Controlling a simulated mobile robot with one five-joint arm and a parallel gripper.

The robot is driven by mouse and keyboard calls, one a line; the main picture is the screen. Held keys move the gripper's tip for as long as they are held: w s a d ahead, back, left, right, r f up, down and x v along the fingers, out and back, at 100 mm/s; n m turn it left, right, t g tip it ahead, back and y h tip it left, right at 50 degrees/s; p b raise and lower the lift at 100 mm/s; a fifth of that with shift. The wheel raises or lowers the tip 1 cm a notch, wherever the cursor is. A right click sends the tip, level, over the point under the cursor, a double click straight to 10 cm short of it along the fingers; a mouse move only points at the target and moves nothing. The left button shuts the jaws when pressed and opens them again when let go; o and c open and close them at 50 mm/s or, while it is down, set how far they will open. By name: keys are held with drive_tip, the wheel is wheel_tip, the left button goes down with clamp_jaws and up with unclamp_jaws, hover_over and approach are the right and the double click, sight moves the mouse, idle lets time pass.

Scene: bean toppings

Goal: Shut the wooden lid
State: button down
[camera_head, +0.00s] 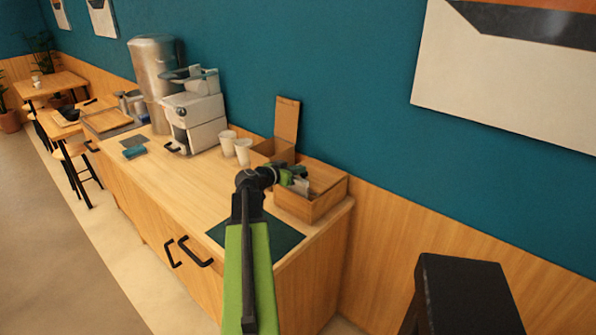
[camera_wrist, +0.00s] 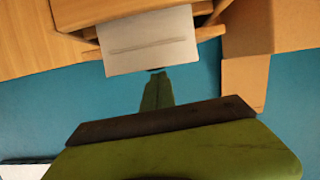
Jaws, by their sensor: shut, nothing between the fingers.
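A wooden box (camera_head: 310,207) stands at the right end of the counter. A wood-coloured panel (camera_head: 325,178) shows at its top; I cannot tell whether this is the lid or the box's inside. My gripper (camera_head: 301,186) is shut and empty, at the left part of this box's top. I cannot tell if it touches the box. In the wrist view, my gripper (camera_wrist: 155,72) has a pale plate in front of wooden box parts (camera_wrist: 95,12). Behind and left, a brown box (camera_head: 262,152) has its flap (camera_head: 287,118) standing upright.
Paper cups (camera_head: 243,152) and a white coffee machine (camera_head: 193,115) stand left of the boxes. A dark mat (camera_head: 262,238) lies at the counter's front. The blue wall (camera_head: 350,125) is close behind. A dark stool-like object (camera_head: 460,295) stands at lower right.

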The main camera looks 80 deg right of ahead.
drive_tip(key=shift+w+a+f+b, duration=0.1)
drive_tip(key=shift+a+f+b, duration=0.1)
drive_tip(key=shift+f+b, duration=0.35)
drive_tip(key=shift+a+f+b, duration=0.15)
drive_tip(key=shift+f+b, duration=0.35)
drive_tip(key=shift+b, duration=0.05)
drive_tip(key=shift+a+r, duration=0.1)
drive_tip(key=shift+r, duration=0.1)
drive_tip(key=r+p, duration=0.5)
drive_tip(key=shift+w, duration=0.2)
drive_tip(key=f+p+v, duration=0.1)
drive_tip(key=v, duration=0.8)
drive_tip(key=shift+w+a+f+p, duration=0.15)
drive_tip(key=shift+w+a+p, duration=0.1)
drive_tip(key=shift+a+p, duration=0.15)
